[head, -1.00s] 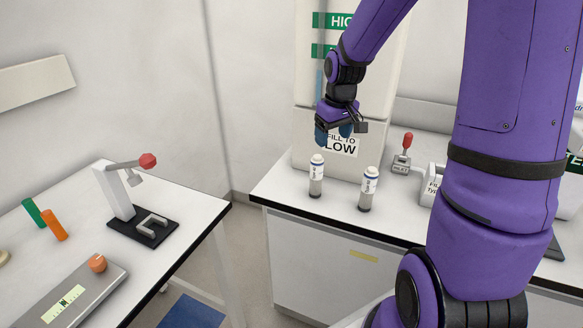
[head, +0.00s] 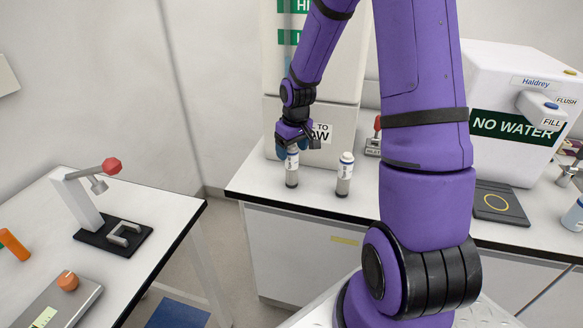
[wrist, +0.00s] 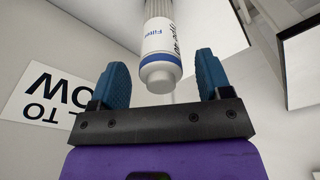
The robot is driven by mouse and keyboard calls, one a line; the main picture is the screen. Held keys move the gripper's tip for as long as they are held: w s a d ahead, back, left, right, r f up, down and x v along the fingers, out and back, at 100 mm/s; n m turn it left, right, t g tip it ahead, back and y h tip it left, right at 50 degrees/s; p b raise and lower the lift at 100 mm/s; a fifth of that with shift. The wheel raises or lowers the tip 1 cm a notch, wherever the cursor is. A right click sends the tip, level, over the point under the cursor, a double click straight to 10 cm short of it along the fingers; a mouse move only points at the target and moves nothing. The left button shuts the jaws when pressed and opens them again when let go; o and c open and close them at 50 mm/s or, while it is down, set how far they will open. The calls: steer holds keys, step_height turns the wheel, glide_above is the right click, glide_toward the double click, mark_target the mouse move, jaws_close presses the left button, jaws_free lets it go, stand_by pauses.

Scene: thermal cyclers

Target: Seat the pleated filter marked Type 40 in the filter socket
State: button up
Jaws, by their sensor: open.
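Two upright pleated filters with white caps and grey lower bodies stand on the right-hand bench: a left one (head: 292,178) and a right one (head: 344,176). My gripper (head: 291,150) is open and low over the left filter's top. In the wrist view, that filter (wrist: 162,45) shows its white cap and blue band between my open blue fingers (wrist: 162,78), with gaps on both sides. Its label reads "Filter Ty…"; the number is not legible. The right filter's type cannot be read either. I cannot identify the filter socket with certainty.
A dark plate with a yellow ring (head: 497,203) and a "NO WATER" machine (head: 520,85) are at the right. The left table holds a black-based stand with a red knob (head: 112,166). A floor gap separates the benches.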

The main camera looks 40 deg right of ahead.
mark_target(292, 166)
steer(key=shift+w+f, duration=0.2)
steer(key=shift+f, duration=1.3)
steer(key=c, duration=1.1)
steer(key=shift+a+r, duration=0.1)
steer(key=shift+r, duration=0.1)
